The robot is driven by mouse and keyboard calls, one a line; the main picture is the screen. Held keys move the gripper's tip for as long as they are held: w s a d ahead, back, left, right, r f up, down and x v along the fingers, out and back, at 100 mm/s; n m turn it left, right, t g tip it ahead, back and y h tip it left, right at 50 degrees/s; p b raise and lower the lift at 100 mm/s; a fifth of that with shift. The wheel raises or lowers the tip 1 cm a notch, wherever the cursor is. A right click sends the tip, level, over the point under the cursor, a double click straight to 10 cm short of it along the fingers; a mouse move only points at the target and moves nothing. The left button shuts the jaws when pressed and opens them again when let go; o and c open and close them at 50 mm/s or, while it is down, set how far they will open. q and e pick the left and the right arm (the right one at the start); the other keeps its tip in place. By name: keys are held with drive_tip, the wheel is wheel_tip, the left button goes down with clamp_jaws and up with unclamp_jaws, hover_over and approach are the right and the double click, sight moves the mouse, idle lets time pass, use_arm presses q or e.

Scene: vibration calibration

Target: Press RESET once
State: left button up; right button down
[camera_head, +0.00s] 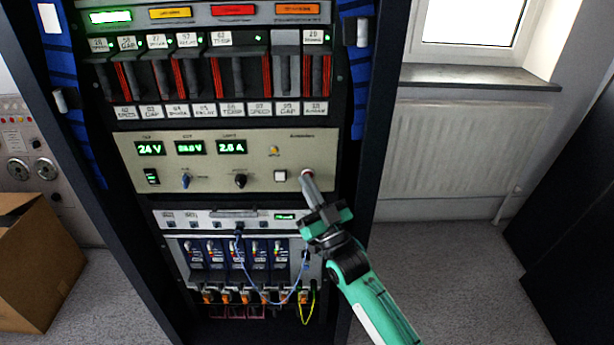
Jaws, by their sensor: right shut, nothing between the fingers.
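A beige power panel (222,160) sits in the rack, with green readouts of 24 V and 2.6 A. No RESET label can be read at this size. My right gripper (308,180) is shut and empty, its fingertips at the round button and partly covering it. I cannot tell whether they touch it. My left gripper is not in view.
Above the panel is a row of labelled modules (217,75). Below is a unit with blue modules and cables (237,252). A cardboard box (40,262) stands at the left. A radiator (440,145) is under the window at the right.

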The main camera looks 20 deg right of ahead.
drive_tip(key=shift+w+d+r, duration=0.1)
drive_tip(key=shift+d, duration=0.3)
drive_tip(key=shift+s+f+p, duration=0.2)
drive_tip(key=shift+f+p, duration=0.05)
drive_tip(key=shift+p, duration=0.05)
drive_tip(key=shift+s+f, duration=0.1)
drive_tip(key=shift+s, duration=0.3)
drive_tip(key=s+p, duration=0.1)
drive_tip(key=s, duration=0.1)
drive_tip(key=s+a+p, duration=0.1)
drive_tip(key=s, duration=0.2)
drive_tip(key=shift+a, duration=0.1)
drive_tip(key=shift+a, duration=0.1)
idle(0.4)
